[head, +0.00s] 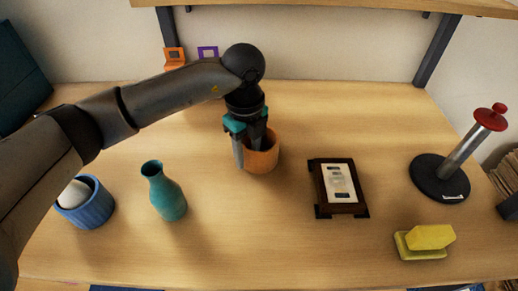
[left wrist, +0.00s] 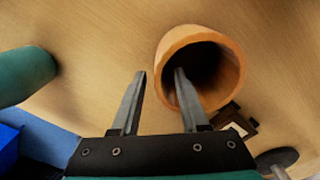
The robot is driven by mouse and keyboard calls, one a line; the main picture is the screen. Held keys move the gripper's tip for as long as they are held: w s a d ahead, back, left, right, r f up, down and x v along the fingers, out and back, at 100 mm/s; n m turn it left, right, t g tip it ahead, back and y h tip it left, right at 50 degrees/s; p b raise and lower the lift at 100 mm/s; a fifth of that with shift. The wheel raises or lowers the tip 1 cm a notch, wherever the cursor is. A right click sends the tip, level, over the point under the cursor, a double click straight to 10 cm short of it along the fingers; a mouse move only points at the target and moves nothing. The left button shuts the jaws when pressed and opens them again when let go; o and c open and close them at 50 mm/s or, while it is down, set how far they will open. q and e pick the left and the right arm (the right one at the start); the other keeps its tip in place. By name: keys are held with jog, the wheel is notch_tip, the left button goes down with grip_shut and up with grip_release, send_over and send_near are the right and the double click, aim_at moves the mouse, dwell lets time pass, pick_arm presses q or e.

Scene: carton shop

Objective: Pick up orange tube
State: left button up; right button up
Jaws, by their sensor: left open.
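The orange tube (head: 263,160) stands upright on the table near the middle, its round open mouth facing up. In the left wrist view the tube (left wrist: 235,75) shows its dark hollow inside. My left gripper (head: 247,154) points down at the tube's left side, open. In the left wrist view its fingers (left wrist: 160,75) straddle the tube's near wall: one is outside the rim, and the other overlaps the mouth and seems to reach into it. I cannot tell whether either finger touches the wall. My right gripper is not in view.
A teal vase (head: 166,193) and a blue cup (head: 89,207) holding a pale ball are on the left. A dark framed tray (head: 318,186), a yellow sponge on a dish (head: 430,238) and a red-topped holder (head: 460,158) are on the right. A shelf (head: 330,4) overhangs the back.

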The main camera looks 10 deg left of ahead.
pick_arm(q)
notch_tip(320, 180, down, 2)
jog(key=shift+f, duration=0.2)
grip_shut()
dwell(0.4)
